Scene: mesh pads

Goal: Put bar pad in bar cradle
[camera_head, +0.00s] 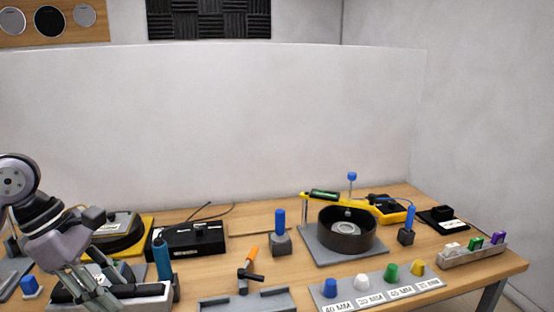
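My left gripper (92,290) reaches in at the lower left, its fingers pointing down over a long white-and-black block (145,291). The block may be the bar pad, but I cannot be sure. The fingers overlap the block's left part, and I cannot tell whether they touch it or are open or shut. A low grey trough (272,301) at the front edge of the picture looks like the bar cradle. My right gripper is not in view.
A blue upright cylinder (162,259) stands close beside the block. Behind are a black box (190,240) and a blue-handled grey block (281,242). A dark round pan (346,236) and a labelled strip with coloured knobs (373,287) lie right of the trough.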

